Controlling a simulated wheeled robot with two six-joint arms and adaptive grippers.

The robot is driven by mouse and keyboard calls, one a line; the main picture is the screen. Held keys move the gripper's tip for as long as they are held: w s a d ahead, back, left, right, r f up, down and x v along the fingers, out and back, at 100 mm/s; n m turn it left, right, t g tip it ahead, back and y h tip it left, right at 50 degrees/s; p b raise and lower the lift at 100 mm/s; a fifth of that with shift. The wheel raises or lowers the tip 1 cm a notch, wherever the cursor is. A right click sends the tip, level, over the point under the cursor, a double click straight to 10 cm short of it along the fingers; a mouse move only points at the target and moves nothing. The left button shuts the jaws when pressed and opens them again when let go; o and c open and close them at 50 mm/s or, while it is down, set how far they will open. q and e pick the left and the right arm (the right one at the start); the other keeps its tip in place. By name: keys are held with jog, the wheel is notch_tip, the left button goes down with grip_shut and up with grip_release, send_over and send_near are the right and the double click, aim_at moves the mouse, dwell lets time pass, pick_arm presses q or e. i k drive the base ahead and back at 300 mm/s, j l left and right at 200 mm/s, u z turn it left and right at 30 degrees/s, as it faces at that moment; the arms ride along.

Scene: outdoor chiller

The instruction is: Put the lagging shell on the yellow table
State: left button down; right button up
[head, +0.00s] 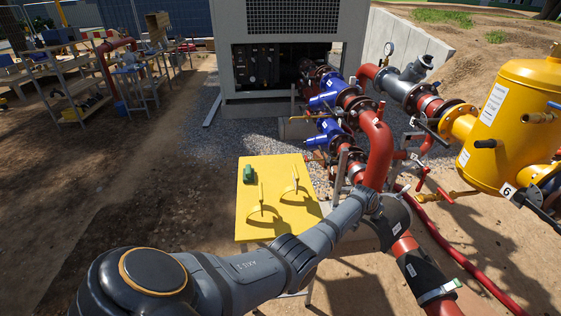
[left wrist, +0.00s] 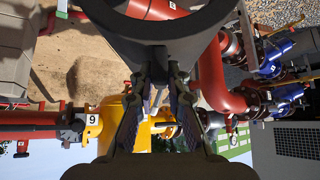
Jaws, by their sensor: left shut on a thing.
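The lagging shell (head: 393,222) is a dark grey curved piece around the red pipe, just beyond the end of my left arm in the head view. In the left wrist view the shell (left wrist: 150,28) arches across the top. My left gripper (left wrist: 156,88) is shut on a narrow part of it; a red pipe shows inside the curve. Whether the shell touches the pipe I cannot tell. The yellow table (head: 278,222) stands left of the pipes, behind my forearm. My right gripper is not in view.
On the table lie two yellow handled pieces (head: 262,211) (head: 294,188) and a small green object (head: 248,174). Its front left part is bare. Another dark sleeve (head: 424,274) sits lower on the pipe. Blue valves (head: 328,95) and a yellow tank (head: 510,115) stand nearby.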

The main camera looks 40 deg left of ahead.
aim_at(283, 169)
jog(key=j+z, duration=0.4)
jog(key=j, duration=2.55)
jog(key=k, duration=0.05)
